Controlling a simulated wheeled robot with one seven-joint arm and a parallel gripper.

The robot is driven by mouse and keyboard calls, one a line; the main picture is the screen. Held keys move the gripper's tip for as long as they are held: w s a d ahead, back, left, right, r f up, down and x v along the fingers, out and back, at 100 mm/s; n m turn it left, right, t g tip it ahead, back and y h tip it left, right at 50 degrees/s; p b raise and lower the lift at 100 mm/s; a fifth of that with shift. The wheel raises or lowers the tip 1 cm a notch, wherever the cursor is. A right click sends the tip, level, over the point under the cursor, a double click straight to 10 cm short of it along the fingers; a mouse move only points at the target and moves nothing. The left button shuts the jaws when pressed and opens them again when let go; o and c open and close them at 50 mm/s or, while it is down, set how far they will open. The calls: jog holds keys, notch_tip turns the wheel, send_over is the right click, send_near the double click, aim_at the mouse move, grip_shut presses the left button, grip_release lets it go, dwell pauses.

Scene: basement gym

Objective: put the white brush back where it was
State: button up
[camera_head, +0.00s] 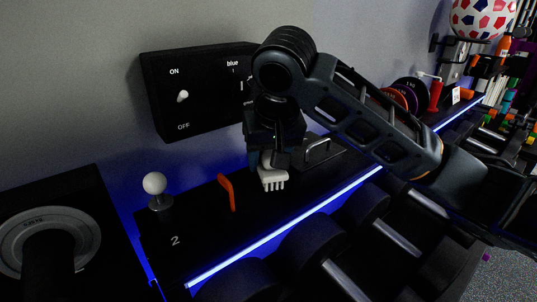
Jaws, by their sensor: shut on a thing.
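The white brush (271,178) is held in my gripper (268,158), with its toothed end pointing down. My gripper is shut on it and points down over the dark shelf (195,250). The upper part of the brush is hidden by the fingers. I cannot tell whether the brush touches the shelf.
An orange upright piece (227,192) and a white ball-topped knob (155,184) stand left of the brush. A metal handle (321,149) is close on the right. A black switch panel (185,95) is on the wall behind. Dumbbells (345,280) lie below the blue-lit edge.

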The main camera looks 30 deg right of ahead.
jog(key=o, duration=0.9)
jog(key=shift+f, duration=0.1)
jog(key=shift+o, duration=0.2)
jog(key=shift+r, duration=0.55)
jog(key=p+v, duration=0.1)
jog(key=v, duration=1.1)
jog(key=shift+a, duration=0.1)
